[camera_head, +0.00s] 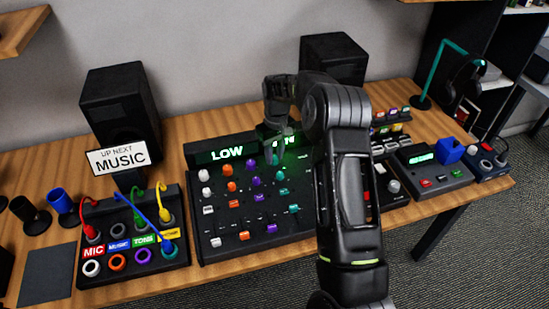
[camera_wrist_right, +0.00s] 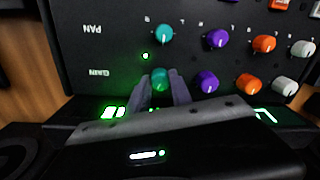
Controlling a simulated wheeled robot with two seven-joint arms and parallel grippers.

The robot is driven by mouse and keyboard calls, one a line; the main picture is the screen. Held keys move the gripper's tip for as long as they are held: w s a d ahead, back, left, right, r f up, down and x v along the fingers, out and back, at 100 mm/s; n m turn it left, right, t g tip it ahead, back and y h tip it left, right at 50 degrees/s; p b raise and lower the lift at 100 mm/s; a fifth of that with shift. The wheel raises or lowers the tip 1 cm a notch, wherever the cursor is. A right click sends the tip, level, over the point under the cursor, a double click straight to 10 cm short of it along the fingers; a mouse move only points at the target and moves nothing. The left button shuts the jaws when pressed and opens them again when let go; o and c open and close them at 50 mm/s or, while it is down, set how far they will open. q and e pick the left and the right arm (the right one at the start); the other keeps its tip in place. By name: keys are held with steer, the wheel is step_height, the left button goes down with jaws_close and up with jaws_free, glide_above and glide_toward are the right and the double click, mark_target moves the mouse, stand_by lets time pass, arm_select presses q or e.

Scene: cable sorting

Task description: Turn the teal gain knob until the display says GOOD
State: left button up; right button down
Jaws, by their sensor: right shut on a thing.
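The teal gain knob (camera_wrist_right: 160,79) is between the two fingers of my right gripper (camera_wrist_right: 161,91) in the right wrist view. The gripper is shut on it, and its white pointer line shows. In the head view my right gripper (camera_head: 273,152) reaches down at the top right of the black mixer panel (camera_head: 222,249) and mostly hides that knob. The display (camera_head: 227,154) along the mixer's top edge reads LOW in lit letters. Its right part is partly covered by my gripper, so that text is unreadable. My left gripper is not in view.
Another teal knob, in the PAN row (camera_wrist_right: 162,33), sits close by, with a purple knob (camera_wrist_right: 206,82) beside the gain knob. A patch box with coloured cables (camera_head: 120,262) stands left. Black speakers (camera_head: 118,105) stand behind. A device with a blue block (camera_head: 450,151) is at right.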

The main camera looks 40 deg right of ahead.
mark_target(275, 157)
steer(key=shift+m, duration=0.3)
steer(key=c, duration=1.1)
jaws_free()
steer(key=shift+c, duration=0.2)
steer(key=shift+r, duration=0.15)
steer(key=r, duration=0.3)
steer(key=r+b, duration=0.1)
steer(key=r, duration=0.3)
steer(key=shift+d+r, duration=0.2)
steer(key=shift+r, duration=0.05)
